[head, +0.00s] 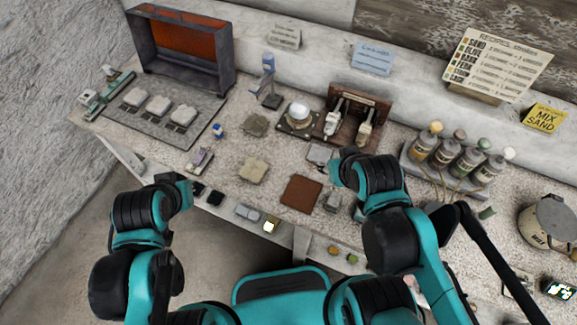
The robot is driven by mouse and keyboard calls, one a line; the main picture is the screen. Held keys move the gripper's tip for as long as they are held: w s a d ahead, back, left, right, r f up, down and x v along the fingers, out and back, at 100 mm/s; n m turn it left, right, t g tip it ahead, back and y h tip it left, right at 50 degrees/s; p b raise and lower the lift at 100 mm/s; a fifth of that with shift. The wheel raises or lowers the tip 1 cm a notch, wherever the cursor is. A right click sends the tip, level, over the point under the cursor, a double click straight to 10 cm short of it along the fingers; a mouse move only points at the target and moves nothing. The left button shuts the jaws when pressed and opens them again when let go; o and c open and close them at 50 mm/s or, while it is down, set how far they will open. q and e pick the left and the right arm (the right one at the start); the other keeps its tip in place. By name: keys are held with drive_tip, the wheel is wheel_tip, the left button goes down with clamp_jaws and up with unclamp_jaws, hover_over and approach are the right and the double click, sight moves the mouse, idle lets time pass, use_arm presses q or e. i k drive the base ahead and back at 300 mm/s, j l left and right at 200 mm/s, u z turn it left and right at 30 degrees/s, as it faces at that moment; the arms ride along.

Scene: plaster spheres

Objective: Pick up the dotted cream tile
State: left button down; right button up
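A small cream tile (271,225) lies near the front edge of the worktop; it is too small to tell whether it has dots. A larger beige square piece (252,170) lies farther back, also with no dots I can make out. My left gripper (190,188) is at the front edge, left of both and apart from them, near two small black pieces (207,193). My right gripper (336,172) is over the worktop, right of a brown square (301,194). The fingers of both grippers are too small and hidden to read.
Small grey pieces (248,212) lie beside the cream tile. Bottles (444,152) and a pot (548,222) stand right; a tray of white pieces (190,130) lies left.

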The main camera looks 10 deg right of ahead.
sight(255, 124)
drive_tip(key=k+j, duration=0.15)
drive_tip(key=j, duration=0.2)
drive_tip(key=j+z, duration=0.45)
drive_tip(key=j, duration=1.2)
drive_tip(key=i+j+z, duration=0.1)
drive_tip(key=i+j, duration=0.25)
drive_tip(key=i+j+z, duration=0.15)
drive_tip(key=i+j, duration=0.2)
drive_tip(key=j, duration=0.2)
